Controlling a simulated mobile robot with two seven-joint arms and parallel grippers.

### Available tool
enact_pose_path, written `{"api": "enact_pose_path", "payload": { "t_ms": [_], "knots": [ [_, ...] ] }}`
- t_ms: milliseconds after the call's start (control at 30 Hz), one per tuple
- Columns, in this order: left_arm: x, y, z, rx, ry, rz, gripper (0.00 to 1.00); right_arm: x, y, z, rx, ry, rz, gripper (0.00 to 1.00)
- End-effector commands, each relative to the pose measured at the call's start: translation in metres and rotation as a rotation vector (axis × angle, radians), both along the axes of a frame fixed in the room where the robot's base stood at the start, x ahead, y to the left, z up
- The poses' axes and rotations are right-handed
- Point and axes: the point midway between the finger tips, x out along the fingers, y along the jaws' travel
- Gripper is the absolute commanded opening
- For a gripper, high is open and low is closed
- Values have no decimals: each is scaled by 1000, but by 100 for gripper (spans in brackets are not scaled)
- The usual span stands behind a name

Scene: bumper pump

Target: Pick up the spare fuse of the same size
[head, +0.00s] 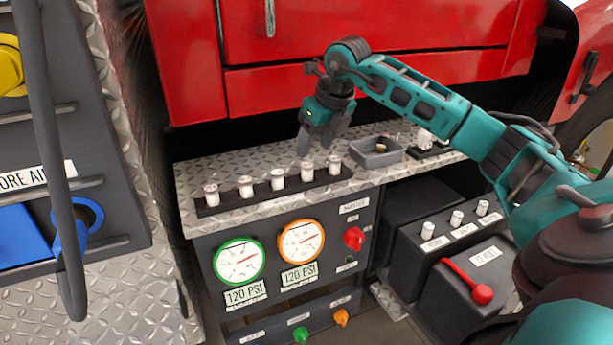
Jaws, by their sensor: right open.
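Several white cylindrical fuse-like pieces stand upright in a row on a black strip (232,203) on the diamond-plate ledge; one (278,180) is near the middle of the row. A small grey tray (396,155) sits to the right of the strip, with small brownish and pale items (381,146) inside, too small to tell apart. My right gripper (316,147) is open and empty, pointing down above the right part of the row, left of the tray. It appears apart from the pieces. My left gripper is not in view.
Another white piece (424,138) stands on a black base right of the tray. Red bodywork (360,85) rises behind the ledge (190,172). Below are gauges (239,260), a red knob (354,238) and a black box with a red lever (481,293).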

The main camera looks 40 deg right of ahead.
Motion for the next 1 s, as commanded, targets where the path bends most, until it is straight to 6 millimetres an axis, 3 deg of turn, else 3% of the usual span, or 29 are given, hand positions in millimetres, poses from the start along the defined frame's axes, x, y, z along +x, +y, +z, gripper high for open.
{"api": "enact_pose_path", "payload": {
  "t_ms": [233, 500, 733, 1000],
  "knots": [
    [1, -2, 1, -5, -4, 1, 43, 5, 1, -17, 1, 3, 0, 57],
    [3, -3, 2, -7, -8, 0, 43, 17, 4, -52, 2, 1, 0, 57],
    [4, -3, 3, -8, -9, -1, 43, 19, 3, -55, 1, -1, 0, 57],
    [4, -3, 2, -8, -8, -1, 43, 19, 3, -54, 1, -1, 0, 34]
  ]
}}
